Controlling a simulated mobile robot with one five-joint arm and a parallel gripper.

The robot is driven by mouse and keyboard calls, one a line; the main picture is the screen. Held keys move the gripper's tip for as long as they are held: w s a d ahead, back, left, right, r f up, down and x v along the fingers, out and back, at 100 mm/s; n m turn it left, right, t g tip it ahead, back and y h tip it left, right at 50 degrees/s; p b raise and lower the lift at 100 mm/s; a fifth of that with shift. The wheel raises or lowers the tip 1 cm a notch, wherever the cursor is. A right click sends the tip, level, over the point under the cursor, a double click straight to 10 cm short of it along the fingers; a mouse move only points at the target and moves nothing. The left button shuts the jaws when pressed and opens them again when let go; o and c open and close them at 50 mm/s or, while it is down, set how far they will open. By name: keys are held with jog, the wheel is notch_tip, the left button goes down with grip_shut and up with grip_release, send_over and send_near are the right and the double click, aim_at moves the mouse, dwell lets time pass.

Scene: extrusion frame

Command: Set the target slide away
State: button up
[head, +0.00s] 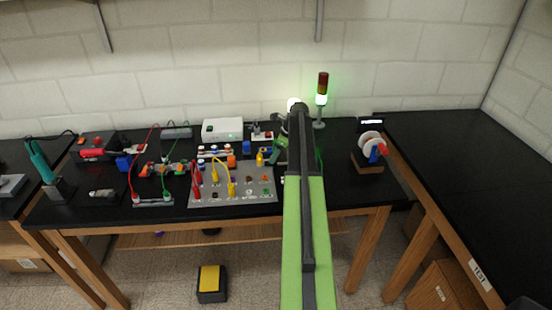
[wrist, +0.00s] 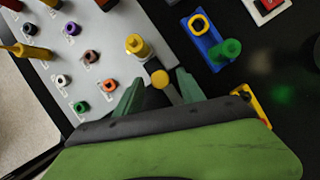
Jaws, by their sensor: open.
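I cannot pick out a slide in either view. My gripper (wrist: 158,82) is open in the wrist view, its two green fingers apart at the right edge of the grey panel (wrist: 60,50). A yellow plug (wrist: 137,46) stands on the panel just beyond the fingers. A small round yellow knob (wrist: 159,78) shows between the fingertips; I cannot tell whether it touches them. In the head view my gripper (head: 278,150) is partly hidden by my green arm, above the bench right of the panel.
A blue holder (wrist: 205,48) with a green plug lies right of my fingers. The black bench (head: 335,185) also bears a white box (head: 222,129), a signal tower (head: 321,100), a spool stand (head: 370,155) and several leads. The right-hand bench (head: 450,150) is mostly clear.

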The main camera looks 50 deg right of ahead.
jog(key=shift+c, duration=0.5)
grip_shut()
dwell(0.8)
